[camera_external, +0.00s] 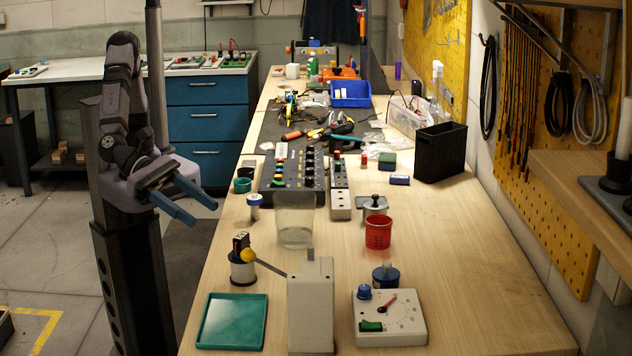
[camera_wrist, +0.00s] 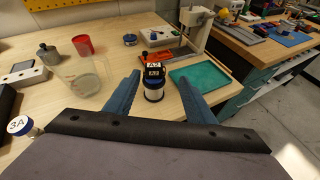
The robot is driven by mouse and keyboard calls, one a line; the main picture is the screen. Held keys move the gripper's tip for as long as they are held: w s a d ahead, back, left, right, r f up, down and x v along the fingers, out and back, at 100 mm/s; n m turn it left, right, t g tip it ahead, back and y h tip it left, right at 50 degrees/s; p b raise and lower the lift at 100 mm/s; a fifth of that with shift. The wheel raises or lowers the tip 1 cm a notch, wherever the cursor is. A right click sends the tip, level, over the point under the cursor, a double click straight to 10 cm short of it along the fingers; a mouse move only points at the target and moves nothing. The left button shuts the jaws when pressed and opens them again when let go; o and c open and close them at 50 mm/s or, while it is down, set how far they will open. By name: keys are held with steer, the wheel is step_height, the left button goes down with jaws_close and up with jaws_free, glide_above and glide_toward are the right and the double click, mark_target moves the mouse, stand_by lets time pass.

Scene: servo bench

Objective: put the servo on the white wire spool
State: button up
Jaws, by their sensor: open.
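The servo (camera_external: 241,243) is a small dark block with pale labels. It stands on top of the white wire spool (camera_external: 242,272), a white cylinder with dark rims, near the table's left edge. In the wrist view the servo (camera_wrist: 154,71) appears upright on the spool (camera_wrist: 154,93), between my fingers in the picture. My gripper (camera_external: 202,214) is open and empty, with blue fingers, out to the left of the table edge and apart from both things. It also shows in the wrist view (camera_wrist: 160,78).
A yellow-knobbed lever (camera_external: 248,255) from a pale upright block (camera_external: 311,305) reaches close to the spool. A green tray (camera_external: 232,322) lies in front. A clear beaker (camera_external: 295,220) and a blue-capped container (camera_external: 254,201) stand behind.

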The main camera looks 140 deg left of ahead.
steer(key=s+a+f+m+g+h, duration=0.1)
steer(key=s+f+m+g+h, duration=0.3)
steer(key=m, duration=0.9)
steer(key=s+a+f+m+g+h, duration=0.25)
steer(key=s+f+m, duration=0.3)
steer(key=m, duration=0.75)
steer(key=s+a+f+m+g+y, duration=0.1)
steer(key=s+a+f+m+g, duration=0.1)
steer(key=s+a+m, duration=0.3)
steer(key=s+a+f+m+g+y, duration=0.1)
steer(key=s+a+f+m+g, duration=0.2)
steer(key=s+m, duration=0.4)
steer(key=s+a+g, duration=0.1)
steer(key=s+a, duration=0.1)
steer(key=s, duration=0.3)
steer(key=shift+s+f, duration=0.2)
steer(key=shift+s, duration=0.2)
step_height(320, 180, up, 3)
steer(key=p, duration=0.3)
steer(key=shift+r, duration=0.1)
